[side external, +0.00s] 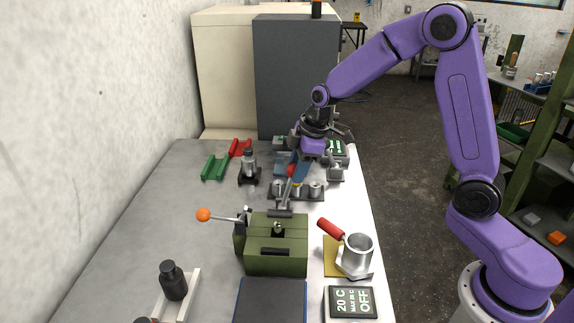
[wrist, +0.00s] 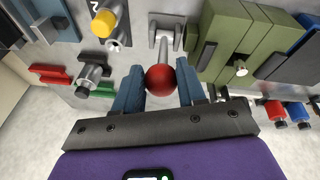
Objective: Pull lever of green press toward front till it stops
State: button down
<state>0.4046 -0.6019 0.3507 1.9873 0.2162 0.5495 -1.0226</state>
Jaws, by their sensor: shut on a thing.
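The green press (side external: 277,262) stands on the table in the side view; part of its green body (wrist: 240,35) shows at the upper right in the wrist view. A lever with an orange ball (side external: 203,214) sticks out to its left. A second lever, a metal rod with a red ball (wrist: 160,79), rises from a small grey bracket (wrist: 166,26) close behind the press. My gripper (wrist: 160,86) has its two blue-grey fingers on either side of this red ball and is shut on it. In the side view my gripper (side external: 298,170) partly hides that lever.
A holder with several metal cylinders (side external: 316,190) stands close behind the lever. Green (side external: 214,167) and red (side external: 241,148) brackets lie at the back left. The table's left middle is clear.

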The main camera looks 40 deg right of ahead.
jog(key=shift+s+d+f, duration=0.5)
jog(key=shift+s, duration=0.15)
jog(key=shift+d, duration=0.15)
jog(key=c, duration=0.7)
grip_release()
jog(key=shift+w, duration=0.1)
jog(key=shift+r, duration=0.1)
jog(key=shift+r, duration=0.1)
jog(key=v, duration=1.7)
